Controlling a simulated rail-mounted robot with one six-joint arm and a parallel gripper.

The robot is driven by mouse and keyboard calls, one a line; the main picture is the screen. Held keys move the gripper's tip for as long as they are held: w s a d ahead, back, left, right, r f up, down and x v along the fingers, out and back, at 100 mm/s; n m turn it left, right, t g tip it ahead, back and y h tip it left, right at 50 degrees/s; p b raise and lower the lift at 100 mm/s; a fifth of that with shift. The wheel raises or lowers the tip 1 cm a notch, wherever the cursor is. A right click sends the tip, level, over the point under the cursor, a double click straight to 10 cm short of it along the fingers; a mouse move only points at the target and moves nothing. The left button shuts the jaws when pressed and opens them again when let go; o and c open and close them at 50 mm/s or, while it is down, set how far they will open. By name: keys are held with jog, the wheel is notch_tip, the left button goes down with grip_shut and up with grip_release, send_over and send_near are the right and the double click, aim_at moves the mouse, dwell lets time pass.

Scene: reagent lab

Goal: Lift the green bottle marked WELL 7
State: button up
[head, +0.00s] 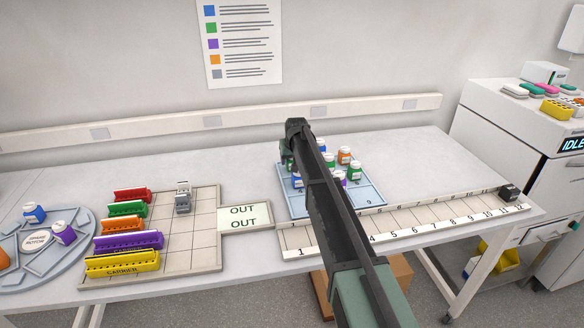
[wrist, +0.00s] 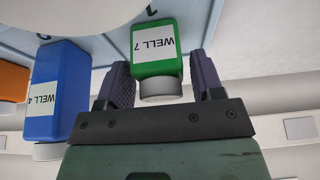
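The green bottle marked WELL 7 (wrist: 155,68) stands on the blue tray and shows upside down in the wrist view, its white cap toward my gripper. My gripper (wrist: 160,75) is open, with one dark finger on each side of the bottle. A gap shows between the bottle and the right finger; the left finger is close to its side, and I cannot tell whether it touches. In the head view my arm hides most of this spot at the tray's left edge, and I cannot make the bottle out clearly there.
A blue bottle marked WELL 4 (wrist: 55,90) stands close beside the left finger, with an orange bottle (wrist: 12,82) beyond. The blue tray (head: 367,198) holds several other bottles. A numbered strip (head: 420,224) lies in front, and a carrier board (head: 203,227) lies to the left.

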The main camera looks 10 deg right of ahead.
jog(key=c, duration=0.7)
jog(key=shift+r, duration=0.1)
notch_tip(320, 180, up, 20)
jog(key=p, duration=2)
